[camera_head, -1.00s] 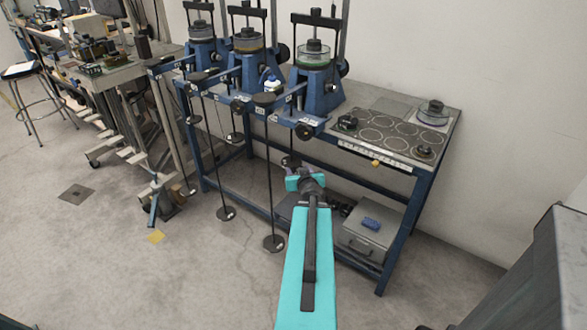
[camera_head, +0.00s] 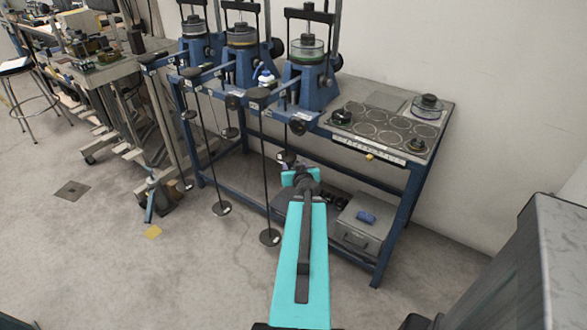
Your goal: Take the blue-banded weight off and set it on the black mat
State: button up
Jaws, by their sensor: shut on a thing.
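My gripper (camera_head: 303,178) is at the far end of my turquoise arm, low in front of the blue bench. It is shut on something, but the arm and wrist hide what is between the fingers. I cannot make out a blue band on any weight. A dark hanger plate (camera_head: 286,157) shows just behind and above my gripper. Long rods with round bases hang at the left, one base (camera_head: 270,238) close to the floor. The black mat (camera_head: 392,112) with ringed circles lies on the bench top, to the right of and above my gripper.
Two black weights, one at the left (camera_head: 341,117) and one at the right (camera_head: 417,146), stand on the mat. Three lever frames, one (camera_head: 308,75) nearest the mat, stand along the bench. A grey box (camera_head: 362,229) sits below.

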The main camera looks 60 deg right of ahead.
jog(key=shift+r+p, duration=0.4)
jog(key=shift+r, duration=0.05)
jog(key=shift+s+a+p, duration=0.1)
jog(key=shift+s+p, duration=0.1)
jog(key=shift+p, duration=0.2)
dwell(0.5)
